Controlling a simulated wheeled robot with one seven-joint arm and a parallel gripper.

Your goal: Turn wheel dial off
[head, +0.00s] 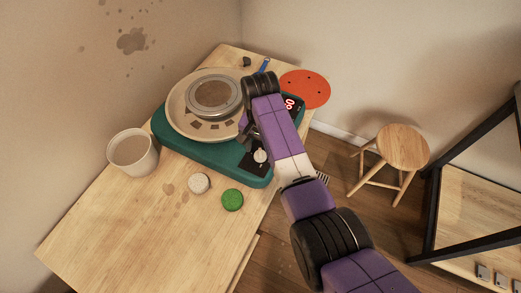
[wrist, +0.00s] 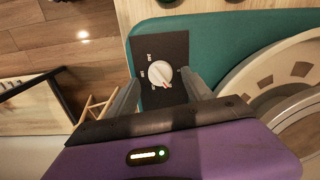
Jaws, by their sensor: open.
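The green pottery wheel (head: 170,138) sits on the wooden table, with a round wheel head and splash pan on top. Its white dial (head: 260,156) is on a black panel at the near right corner of the base. In the head view my purple arm reaches over the base and partly hides the gripper.
A white bucket (head: 133,152), a pale round piece (head: 199,183) and a green round piece (head: 232,200) are on the table. An orange disc (head: 305,89) and a blue-handled tool (head: 264,65) lie at the back. A wooden stool (head: 403,148) stands right, near a black-framed shelf (head: 440,190).

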